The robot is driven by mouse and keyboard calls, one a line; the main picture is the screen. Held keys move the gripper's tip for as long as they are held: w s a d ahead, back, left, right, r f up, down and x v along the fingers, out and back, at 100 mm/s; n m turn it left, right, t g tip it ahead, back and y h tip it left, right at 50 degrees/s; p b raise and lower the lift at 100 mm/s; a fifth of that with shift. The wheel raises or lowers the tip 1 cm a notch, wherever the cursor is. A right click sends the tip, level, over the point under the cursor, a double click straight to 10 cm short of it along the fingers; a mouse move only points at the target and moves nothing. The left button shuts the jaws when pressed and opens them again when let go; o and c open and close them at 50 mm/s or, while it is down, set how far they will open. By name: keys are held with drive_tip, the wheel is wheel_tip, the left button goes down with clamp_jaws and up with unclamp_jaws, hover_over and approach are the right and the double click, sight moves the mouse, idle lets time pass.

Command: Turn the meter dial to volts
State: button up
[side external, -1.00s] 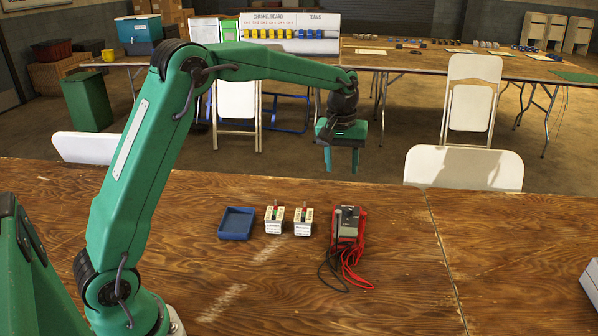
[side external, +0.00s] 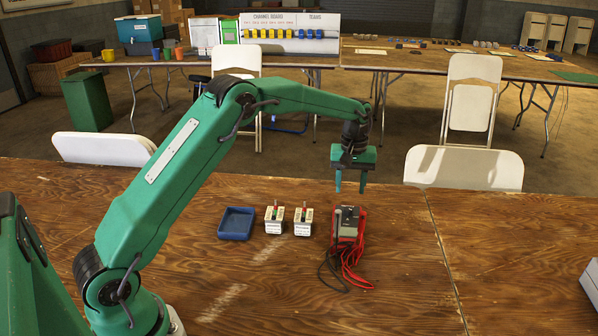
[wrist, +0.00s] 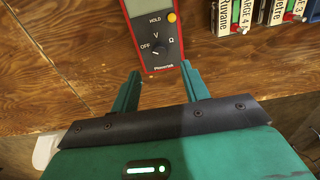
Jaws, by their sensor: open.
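The meter (side external: 347,228), with a red case and dark face, lies on the wooden table at the centre right of the side view. In the wrist view the meter (wrist: 151,26) shows its dial (wrist: 158,50) with OFF to the left, V above and Ω to the right. The dial is small there, and its pointer looks turned towards OFF. My gripper (side external: 350,187) is open and empty, fingers pointing down, above and just behind the meter in the side view. In the wrist view the fingertips of my gripper (wrist: 160,71) flank the meter's lower end, apart from the dial.
Red and black leads (side external: 350,270) lie in front of the meter. Two small labelled boxes (side external: 274,220) (side external: 303,221) stand to its left, with a blue tray (side external: 236,223) beyond them. A white chair (side external: 463,167) stands behind the table edge.

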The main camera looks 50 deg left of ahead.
sight(348, 208)
drive_tip(key=shift+f, duration=3.35)
drive_tip(key=c, duration=1)
drive_tip(key=shift+m, duration=0.4)
drive_tip(key=m, duration=0.5)
drive_tip(key=shift+r, duration=0.1)
drive_tip(key=m, duration=0.6)
clamp_jaws()
